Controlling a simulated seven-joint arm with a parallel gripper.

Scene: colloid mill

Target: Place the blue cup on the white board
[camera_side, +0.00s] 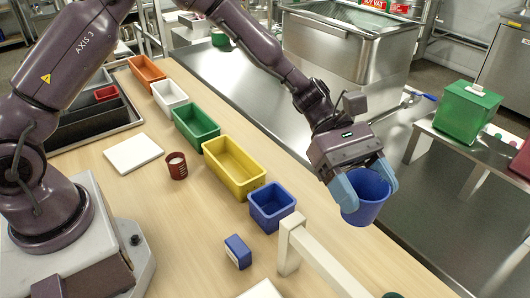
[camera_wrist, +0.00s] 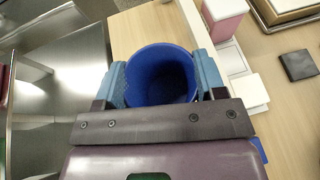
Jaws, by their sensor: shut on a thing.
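The blue cup (camera_side: 368,196) is held upright, or nearly so, between the light-blue fingers of my gripper (camera_side: 370,190). It hangs above the right edge of the wooden table. In the wrist view, the cup (camera_wrist: 160,76) sits between both fingers, and I look into its empty inside. A flat white board (camera_side: 133,152) lies on the left part of the table, far from my gripper, with nothing on it.
A row of bins runs along the table: orange, white, green, yellow (camera_side: 234,166) and blue (camera_side: 271,207). A dark red cup (camera_side: 177,166) stands beside the board. A blue block (camera_side: 238,252) and white frame (camera_side: 292,245) are nearer the front.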

